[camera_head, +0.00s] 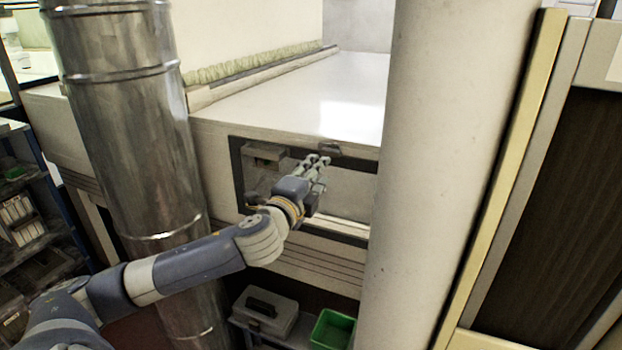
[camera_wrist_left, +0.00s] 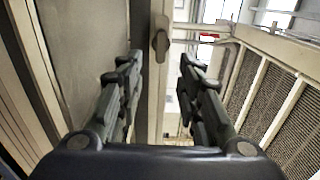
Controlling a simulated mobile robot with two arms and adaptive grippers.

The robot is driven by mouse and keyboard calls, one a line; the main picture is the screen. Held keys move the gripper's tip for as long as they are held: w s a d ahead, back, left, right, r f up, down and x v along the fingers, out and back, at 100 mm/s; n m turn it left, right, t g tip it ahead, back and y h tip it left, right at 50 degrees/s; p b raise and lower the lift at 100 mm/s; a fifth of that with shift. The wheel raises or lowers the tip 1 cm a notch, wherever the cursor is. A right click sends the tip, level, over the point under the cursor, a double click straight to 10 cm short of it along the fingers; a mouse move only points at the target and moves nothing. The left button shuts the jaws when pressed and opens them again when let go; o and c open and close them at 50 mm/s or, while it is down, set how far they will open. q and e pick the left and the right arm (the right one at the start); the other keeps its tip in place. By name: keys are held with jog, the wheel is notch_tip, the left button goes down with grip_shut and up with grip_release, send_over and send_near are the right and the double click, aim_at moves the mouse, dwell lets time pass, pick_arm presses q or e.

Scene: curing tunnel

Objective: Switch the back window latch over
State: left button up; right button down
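The window (camera_head: 345,190) is a dark-framed opening in the side of the white tunnel housing. A small dark latch (camera_head: 328,148) sits on its upper frame. In the left wrist view a latch (camera_wrist_left: 160,38) with a rounded knob and short handle lies along the frame strip, beyond and between my fingertips. My left gripper (camera_head: 317,163) is in front of the window, just below the latch. Its fingers (camera_wrist_left: 160,75) are apart with nothing between them, and I see no contact with the latch. My right gripper is out of view.
A shiny metal duct (camera_head: 125,110) stands left of the window and a thick pale column (camera_head: 440,150) stands right of it. A grey box-like bracket (camera_head: 265,152) is at the window's upper left. Below are a grey toolbox (camera_head: 265,310) and a green bin (camera_head: 332,329).

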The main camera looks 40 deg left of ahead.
pick_arm(q)
jog(key=shift+v, duration=1.2)
jog(key=s+a+f+n+g+b, duration=0.1)
jog(key=a+f+n+g, duration=0.15)
jog(key=f, duration=1.05)
jog(key=s+a+f+n+g, duration=0.1)
jog(key=a+f+n+g, duration=0.15)
jog(key=f, duration=1.15)
jog(key=s+a+f+n+g+b, duration=0.1)
jog(key=a+f+g, duration=0.15)
jog(key=f, duration=1.05)
jog(key=s+d+f+n+g+h+b, duration=0.1)
jog(key=s+d+f+n+g, duration=0.1)
jog(key=s+f, duration=0.65)
jog(key=s+d+f+n+g, duration=0.15)
jog(key=s+f, duration=0.25)
jog(key=f, duration=0.9)
jog(key=s+d+f+n+g+h, duration=0.1)
jog(key=s+d+f+g, duration=0.1)
jog(key=s+d+f, duration=0.4)
jog(key=s+d+f+n+g+h+b, duration=0.1)
jog(key=s+d+f, duration=0.6)
jog(key=s, duration=0.9)
jog(key=s+d+f+n+g+h+b, duration=0.1)
jog(key=s+d+f+g, duration=0.1)
jog(key=s+d+f, duration=0.4)
jog(key=s, duration=0.5)
jog(key=shift+d+f+g, duration=0.3)
jog(key=shift+d+f, duration=0.1)
